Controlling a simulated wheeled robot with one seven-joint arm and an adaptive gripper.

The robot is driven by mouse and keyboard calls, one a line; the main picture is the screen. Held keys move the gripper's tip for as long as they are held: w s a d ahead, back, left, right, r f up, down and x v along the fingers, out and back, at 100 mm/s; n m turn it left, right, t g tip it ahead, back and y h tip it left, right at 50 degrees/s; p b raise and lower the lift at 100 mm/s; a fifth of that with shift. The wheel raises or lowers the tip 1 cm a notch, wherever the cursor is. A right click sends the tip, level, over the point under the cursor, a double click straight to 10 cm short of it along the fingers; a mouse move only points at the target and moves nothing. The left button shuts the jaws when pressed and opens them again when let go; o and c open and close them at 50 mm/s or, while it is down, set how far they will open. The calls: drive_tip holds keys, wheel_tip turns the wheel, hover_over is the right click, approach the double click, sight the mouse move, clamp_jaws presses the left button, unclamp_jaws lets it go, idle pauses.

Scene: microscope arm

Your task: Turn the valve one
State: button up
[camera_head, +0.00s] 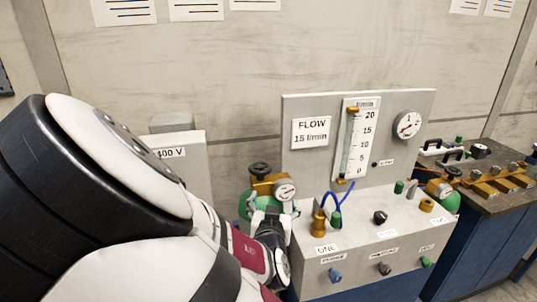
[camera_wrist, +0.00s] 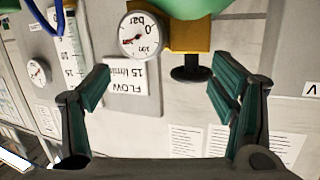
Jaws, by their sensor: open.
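A brass valve body with a black handwheel (camera_head: 260,168) and a round gauge (camera_head: 285,191) sits on a green cylinder (camera_head: 245,204) left of the grey panel box. A label ONE (camera_head: 325,248) is on the box near this cylinder. In the wrist view, which is upside down, the handwheel (camera_wrist: 191,74), brass body (camera_wrist: 190,37), gauge (camera_wrist: 139,34) and green cylinder (camera_wrist: 175,6) show beyond the fingers. My gripper (camera_wrist: 160,88) is open and empty; the handwheel appears between its fingertips but nearer the right one. Contact cannot be told. My arm partly hides the cylinder in the head view.
The grey box (camera_head: 355,240) carries knobs, blue tubes (camera_head: 337,196) and an upright panel with a FLOW sign (camera_head: 311,132), flow tube (camera_head: 355,140) and gauge (camera_head: 407,125). A second green cylinder (camera_head: 450,201) stands at right. A 400 V cabinet (camera_head: 185,160) stands behind my arm.

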sight(260, 166)
drive_tip(key=a+r+n+t+y, duration=0.2)
drive_tip(key=a+r, duration=0.1)
drive_tip(key=a, duration=0.1)
drive_tip(key=w, duration=1.2)
drive_tip(key=shift+w+a+f, duration=0.1)
drive_tip(key=shift+w+a, duration=0.1)
drive_tip(key=shift+w, duration=0.15)
drive_tip(key=c, duration=1.2)
